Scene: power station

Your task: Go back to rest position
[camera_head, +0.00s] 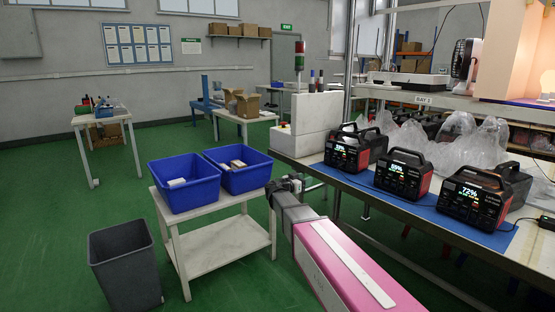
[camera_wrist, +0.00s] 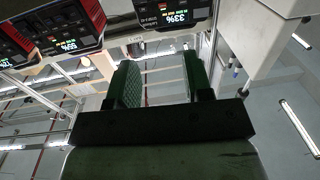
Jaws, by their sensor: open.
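My gripper (camera_head: 287,184) is at the end of my outstretched pink and grey arm, between the white side table with blue bins and the long workbench. In the wrist view my gripper (camera_wrist: 160,78) has its two green-padded fingers apart, with nothing between them. Three black and red power stations stand in a row on the workbench, to the right of the gripper: the left one (camera_head: 347,150), the middle one (camera_head: 403,176) and the right one (camera_head: 474,203). The wrist view shows the left one (camera_wrist: 172,14) and another (camera_wrist: 60,28) along its top edge, clear of the fingers.
Two blue bins (camera_head: 184,196) with small boxes stand on the white side table (camera_head: 226,250). A grey waste bin (camera_head: 126,270) stands on the floor at its left. The workbench edge (camera_head: 400,212) runs close along my arm's right. Green floor (camera_head: 60,210) is open at left.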

